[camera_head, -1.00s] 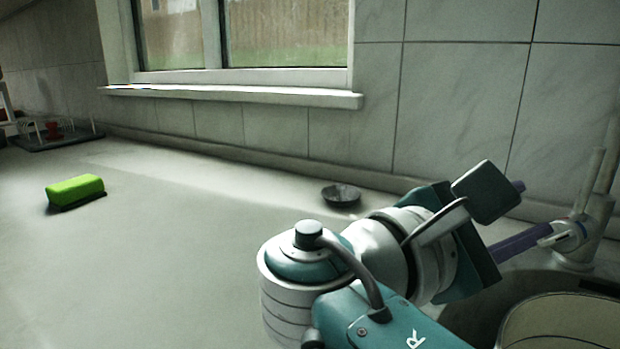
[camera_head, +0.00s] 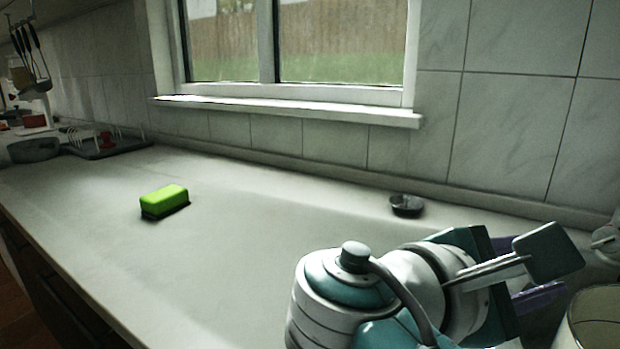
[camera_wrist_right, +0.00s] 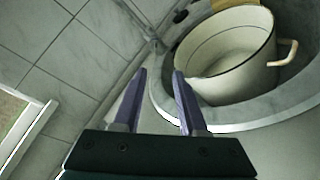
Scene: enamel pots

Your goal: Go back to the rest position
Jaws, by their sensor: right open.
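My right arm shows at the lower right of the head view, and its gripper (camera_head: 532,290) points to the right over the counter. Its purple fingers are partly hidden behind the wrist. In the right wrist view the gripper (camera_wrist_right: 160,92) is open, with nothing between its two fingers. A cream enamel pot (camera_wrist_right: 230,58) with a dark rim stands in the round sink beyond the fingers, apart from them. The pot's edge (camera_head: 598,318) also shows at the lower right of the head view. My left gripper is not in view.
A green and black sponge (camera_head: 164,200) lies on the counter (camera_head: 240,260) at the left. A small dark dish (camera_head: 406,206) sits near the back wall. A dish rack (camera_head: 105,142) and a dark pan (camera_head: 34,149) are far left. The middle of the counter is clear.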

